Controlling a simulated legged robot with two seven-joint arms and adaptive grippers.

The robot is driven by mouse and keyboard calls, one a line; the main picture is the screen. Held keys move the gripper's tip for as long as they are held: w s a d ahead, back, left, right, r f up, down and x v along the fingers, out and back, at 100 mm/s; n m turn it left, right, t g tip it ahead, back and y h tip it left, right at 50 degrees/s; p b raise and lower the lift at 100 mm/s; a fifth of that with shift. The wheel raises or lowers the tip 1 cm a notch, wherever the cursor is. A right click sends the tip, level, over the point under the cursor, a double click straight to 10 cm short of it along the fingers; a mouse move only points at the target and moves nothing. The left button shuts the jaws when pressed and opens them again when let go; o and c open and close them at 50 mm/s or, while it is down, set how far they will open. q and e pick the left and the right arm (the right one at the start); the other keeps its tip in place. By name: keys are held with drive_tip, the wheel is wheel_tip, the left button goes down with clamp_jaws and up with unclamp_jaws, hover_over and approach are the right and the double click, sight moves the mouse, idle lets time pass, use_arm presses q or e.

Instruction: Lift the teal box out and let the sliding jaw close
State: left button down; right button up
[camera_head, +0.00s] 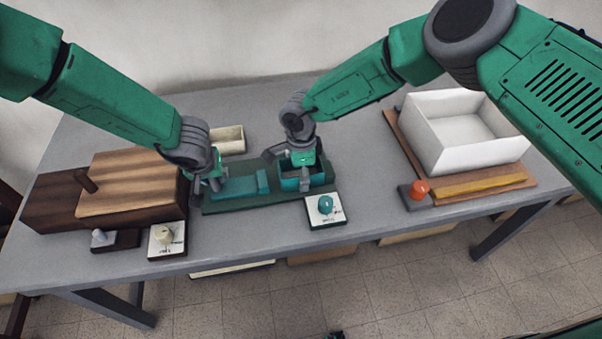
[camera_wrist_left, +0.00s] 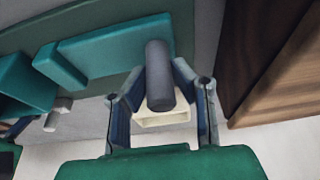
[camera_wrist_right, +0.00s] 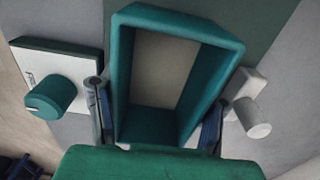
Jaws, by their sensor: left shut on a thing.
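The open-topped teal box (camera_head: 316,180) sits in the dark green holder (camera_head: 225,204), and its hollow inside shows in the right wrist view (camera_wrist_right: 125,75). My right gripper (camera_head: 303,180) is over the box, with its fingers apart on either side of it. I see no clear grip. The teal sliding jaw (camera_head: 235,187) lies left of the box; it also shows in the left wrist view (camera_wrist_left: 112,50). My left gripper (camera_head: 211,184) is shut on a dark grey cylindrical handle (camera_wrist_left: 160,75) at the jaw's left end. The handle's lower end is hidden.
A wooden block (camera_head: 125,190) stands close left of my left gripper. Dial plates with a teal knob (camera_head: 326,204) and a cream knob (camera_head: 166,235) lie near the front edge. A cream tray (camera_head: 231,138) stands behind the holder. A white bin (camera_head: 455,155) is at right.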

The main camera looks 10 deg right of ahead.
use_arm(q)
drive_tip(key=shift+w+a+r, duration=0.15)
use_arm(e)
wheel_tip(320, 180, up, 15)
idle(0.9)
drive_tip(key=shift+r, duration=0.1)
use_arm(q)
drive_tip(key=shift+d+p, duration=0.55)
drive_tip(key=shift+d, duration=0.5)
drive_tip(key=shift+d+p, duration=0.35)
drive_tip(key=shift+d, duration=0.9)
use_arm(e)
drive_tip(key=shift+r, duration=0.85)
use_arm(q)
drive_tip(key=c, duration=1.1)
unclamp_jaws()
